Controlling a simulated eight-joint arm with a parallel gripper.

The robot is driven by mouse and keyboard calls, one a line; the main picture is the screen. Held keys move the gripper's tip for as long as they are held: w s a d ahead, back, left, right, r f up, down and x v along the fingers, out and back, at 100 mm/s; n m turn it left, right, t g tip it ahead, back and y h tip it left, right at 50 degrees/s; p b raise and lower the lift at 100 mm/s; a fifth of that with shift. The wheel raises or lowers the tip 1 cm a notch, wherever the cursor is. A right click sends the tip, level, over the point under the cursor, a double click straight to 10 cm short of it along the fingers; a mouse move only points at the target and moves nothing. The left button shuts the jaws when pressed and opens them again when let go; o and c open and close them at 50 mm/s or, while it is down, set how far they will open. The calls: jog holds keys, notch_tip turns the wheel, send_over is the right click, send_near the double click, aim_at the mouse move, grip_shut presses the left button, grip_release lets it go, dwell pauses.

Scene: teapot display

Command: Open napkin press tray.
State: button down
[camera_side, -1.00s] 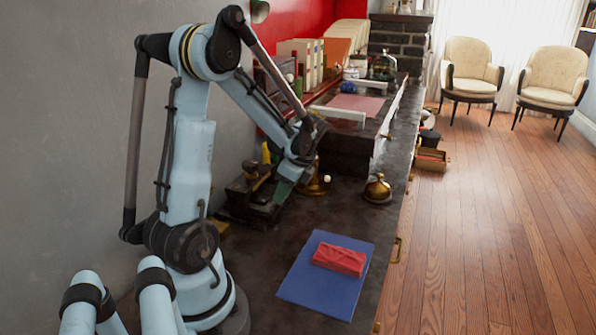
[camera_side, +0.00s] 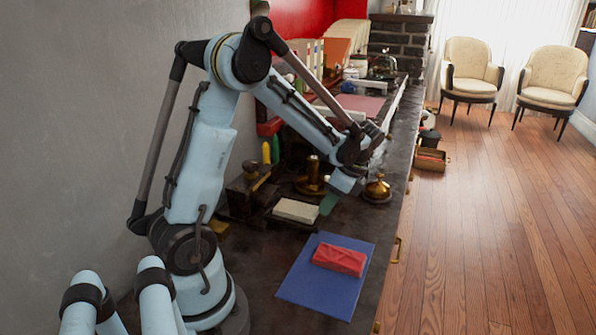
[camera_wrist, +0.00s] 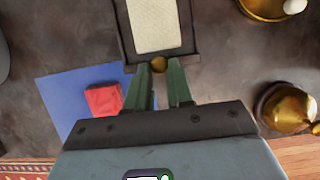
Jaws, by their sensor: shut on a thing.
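The napkin press (camera_side: 243,192) stands on the dark counter by the wall. Its dark tray (camera_side: 270,216) is slid out to the right, and a pale folded napkin (camera_side: 296,210) lies in it. The wrist view shows the tray's rim (camera_wrist: 128,45), the napkin (camera_wrist: 154,22) and a round brass knob (camera_wrist: 159,64) at the tray's front. My gripper (camera_wrist: 160,78) has its green fingers either side of the knob and is shut on it. In the side view my gripper (camera_side: 328,204) is at the tray's right end, and the knob is hidden.
A brass bell (camera_side: 377,190) stands right of my gripper. A brass stand (camera_side: 312,178) is behind the tray. A blue mat (camera_side: 310,285) with a red folded cloth (camera_side: 340,260) lies in front. A raised dark shelf holds several objects farther back. Bare counter lies between tray and mat.

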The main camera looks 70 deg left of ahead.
jog(key=c, duration=1)
grip_release()
jog(key=shift+r, duration=0.1)
jog(key=v, duration=1.2)
jog(key=s+d+n+t+h, duration=0.1)
jog(key=s+d+n+t, duration=0.1)
jog(key=d+n+t, duration=0.1)
jog(key=s+d+f+n+t+h, duration=0.1)
jog(key=s+d+n+t, duration=0.1)
jog(key=d, duration=0.4)
jog(key=s+d+f+n+t+h, duration=0.1)
jog(key=s+d+n+t, duration=0.1)
jog(key=d+n+t, duration=0.2)
jog(key=shift+s+d+f+t, duration=0.15)
jog(key=shift+s+d+t, duration=0.25)
jog(key=shift+t, duration=0.3)
